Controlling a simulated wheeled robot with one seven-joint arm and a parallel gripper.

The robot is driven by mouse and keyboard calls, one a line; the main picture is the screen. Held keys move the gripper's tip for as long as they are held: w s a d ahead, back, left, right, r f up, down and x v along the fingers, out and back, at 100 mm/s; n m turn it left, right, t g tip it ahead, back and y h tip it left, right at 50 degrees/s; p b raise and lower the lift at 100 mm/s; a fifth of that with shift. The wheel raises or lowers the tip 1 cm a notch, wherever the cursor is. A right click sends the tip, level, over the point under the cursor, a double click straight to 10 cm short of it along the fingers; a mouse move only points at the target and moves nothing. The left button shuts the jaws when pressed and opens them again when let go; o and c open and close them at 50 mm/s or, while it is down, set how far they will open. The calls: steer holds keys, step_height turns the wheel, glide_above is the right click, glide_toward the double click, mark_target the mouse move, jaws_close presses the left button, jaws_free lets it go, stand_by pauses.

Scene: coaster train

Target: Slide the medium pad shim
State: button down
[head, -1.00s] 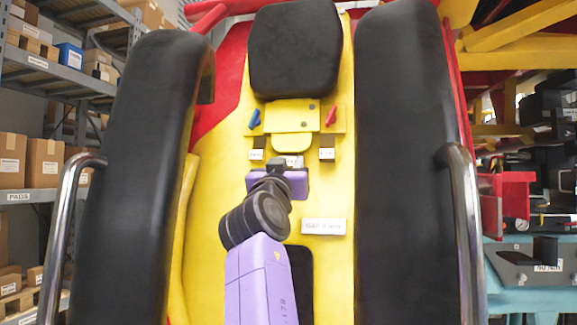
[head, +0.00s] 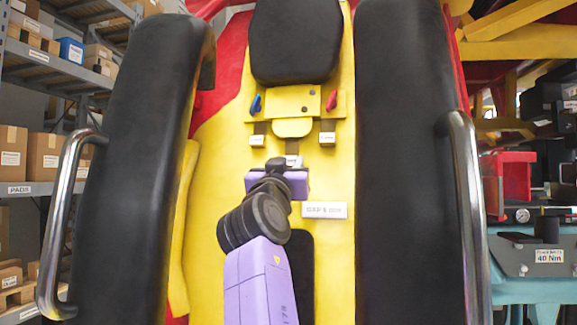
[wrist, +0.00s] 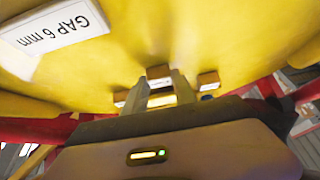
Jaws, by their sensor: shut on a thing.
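A small middle block with a pale label (head: 293,161), likely the medium shim, sits at my gripper (head: 284,170) in the head view, below the yellow bracket. Its lettering is too small to read. In the wrist view my gripper (wrist: 157,93) has both fingers close around a small piece, largely hidden between them. Two similar labelled blocks stand apart from it, one at left (head: 257,141) and one at right (head: 327,138), at the bracket's lower edge. The yellow bracket (head: 293,101) carries a blue lever (head: 256,103) and a red lever (head: 331,100).
A white gap sign (head: 324,210) lies on the yellow panel just right of my gripper; it reads GAP 6 mm in the wrist view (wrist: 55,27). Tall black pads flank the panel at left (head: 135,170) and right (head: 405,170), with metal handles outside them.

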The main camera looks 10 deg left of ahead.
steer(key=c, duration=1)
jaws_free()
steer(key=shift+f, duration=0.15)
steer(key=b+v, duration=0.3)
steer(key=v, duration=0.5)
steer(key=shift+a, duration=0.1)
